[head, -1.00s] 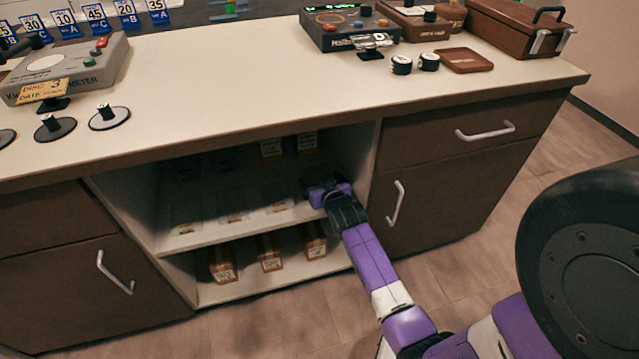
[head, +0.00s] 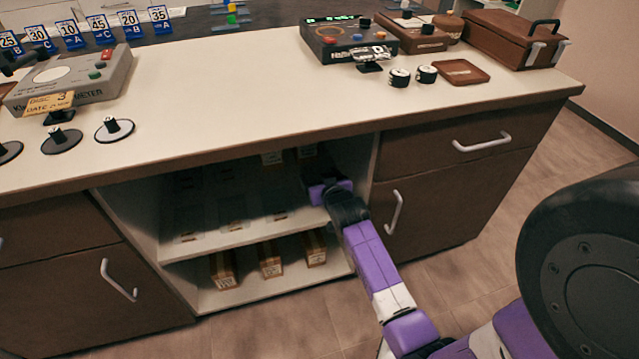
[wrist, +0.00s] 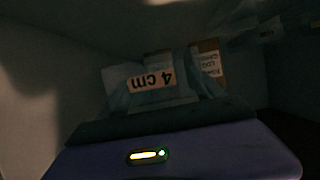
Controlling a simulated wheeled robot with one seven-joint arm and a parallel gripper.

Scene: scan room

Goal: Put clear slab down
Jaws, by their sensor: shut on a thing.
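A clear slab (wrist: 117,79) with a "4 cm" label shows upside down in the wrist view, at the tips of my gripper (wrist: 163,100). The gripper is shut on it. In the head view my gripper (head: 322,178) reaches into the right side of the open cabinet bay, above the upper shelf (head: 245,236). The held slab is hidden or too dark to make out there. I cannot tell whether it touches the shelf.
Several clear pieces with small labels (head: 235,226) lie on the upper shelf, left of my gripper. Boxes stand at its back (head: 272,158); one labelled box (wrist: 208,62) is close behind the slab. Brown boxes (head: 270,260) stand on the lower shelf. The bay's right wall is close.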

